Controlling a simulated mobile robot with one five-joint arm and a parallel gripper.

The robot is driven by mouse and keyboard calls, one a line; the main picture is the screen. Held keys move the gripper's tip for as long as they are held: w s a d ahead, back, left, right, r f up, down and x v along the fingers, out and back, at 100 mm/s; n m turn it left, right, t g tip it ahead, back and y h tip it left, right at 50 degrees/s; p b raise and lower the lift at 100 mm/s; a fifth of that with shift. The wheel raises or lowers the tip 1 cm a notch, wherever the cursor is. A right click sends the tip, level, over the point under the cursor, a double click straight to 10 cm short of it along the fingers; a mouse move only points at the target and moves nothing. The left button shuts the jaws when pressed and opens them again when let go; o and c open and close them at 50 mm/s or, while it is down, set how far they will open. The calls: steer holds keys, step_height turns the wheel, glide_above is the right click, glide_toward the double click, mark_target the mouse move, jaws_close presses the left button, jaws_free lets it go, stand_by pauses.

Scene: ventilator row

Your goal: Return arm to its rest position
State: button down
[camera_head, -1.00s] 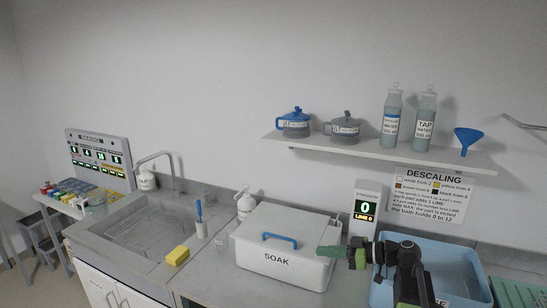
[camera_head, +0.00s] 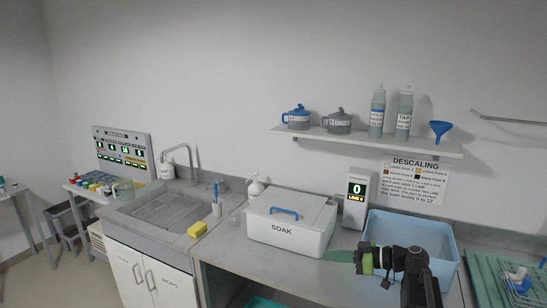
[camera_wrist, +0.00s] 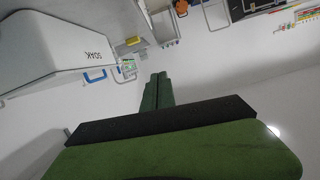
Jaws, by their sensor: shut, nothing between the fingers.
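My gripper (camera_head: 340,255) is at the lower right of the head view, in front of the blue tub and just right of the white SOAK box (camera_head: 283,230). Its green fingers point left and are shut with nothing between them. In the wrist view the green fingers (camera_wrist: 158,92) lie together, and the SOAK box (camera_wrist: 75,45) shows at the upper left. My arm is folded in close at the lower right of the head view.
The blue tub (camera_head: 435,238) stands behind my arm. A meter (camera_head: 357,198) reading 0 stands behind it on the counter. A yellow sponge (camera_head: 197,230) lies by the sink (camera_head: 160,215). A shelf (camera_head: 370,144) with jugs, bottles and a blue funnel hangs above.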

steer(key=s+a+f+n+g, duration=0.1)
steer(key=a+f+n+g, duration=0.1)
steer(key=a, duration=0.8)
steer(key=s+a+f+m+g+h, duration=0.25)
steer(key=s+a+f+h, duration=0.2)
steer(key=s+f, duration=0.4)
steer(key=s+d+f+m+h, duration=0.1)
steer(key=d+f+m+h, duration=0.3)
steer(key=d+m, duration=0.2)
steer(key=s+d+f+m+g+h, duration=0.1)
steer(key=s+d+f+m+h, duration=0.1)
steer(key=d+f+m+h, duration=0.2)
steer(key=d+m+h, duration=0.1)
steer(key=d, duration=0.2)
steer(key=shift+d+m, duration=0.15)
steer(key=shift+m, duration=0.2)
steer(key=shift+g+h, duration=0.25)
